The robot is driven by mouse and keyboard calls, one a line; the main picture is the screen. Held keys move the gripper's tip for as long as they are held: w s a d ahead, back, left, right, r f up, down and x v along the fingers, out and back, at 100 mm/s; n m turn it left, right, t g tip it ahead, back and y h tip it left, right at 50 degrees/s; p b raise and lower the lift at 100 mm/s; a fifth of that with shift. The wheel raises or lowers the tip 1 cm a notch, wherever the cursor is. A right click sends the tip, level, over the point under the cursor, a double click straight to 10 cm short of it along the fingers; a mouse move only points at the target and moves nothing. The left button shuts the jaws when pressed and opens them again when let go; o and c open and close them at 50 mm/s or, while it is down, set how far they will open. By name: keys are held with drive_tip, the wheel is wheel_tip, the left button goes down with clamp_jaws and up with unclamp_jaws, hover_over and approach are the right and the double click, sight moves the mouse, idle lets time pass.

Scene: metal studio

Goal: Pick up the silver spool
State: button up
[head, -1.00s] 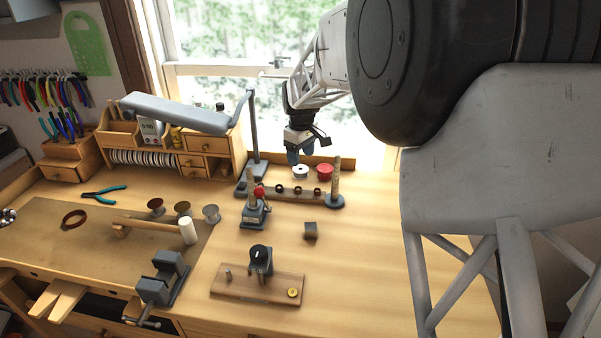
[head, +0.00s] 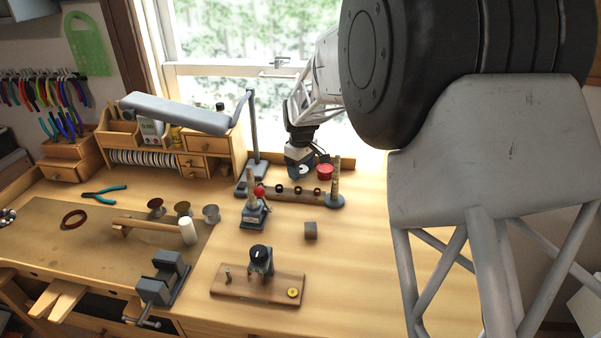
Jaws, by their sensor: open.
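The silver spool (head: 211,213) stands on the bench at the right end of a row of three small spools. A copper-brown spool (head: 155,207) and a brass-toned spool (head: 182,208) stand to its left. My gripper (head: 299,172) is at the back of the bench, well to the right of and behind the silver spool.
A white-headed mallet (head: 188,231) lies just in front of the spools. A red-knobbed tool (head: 256,210) and a ring rail (head: 290,193) stand between my gripper and the spools. A lamp (head: 180,113) overhangs the back left.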

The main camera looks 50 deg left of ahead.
drive_tip(key=c, duration=0.7)
drive_tip(key=shift+r, duration=5.05)
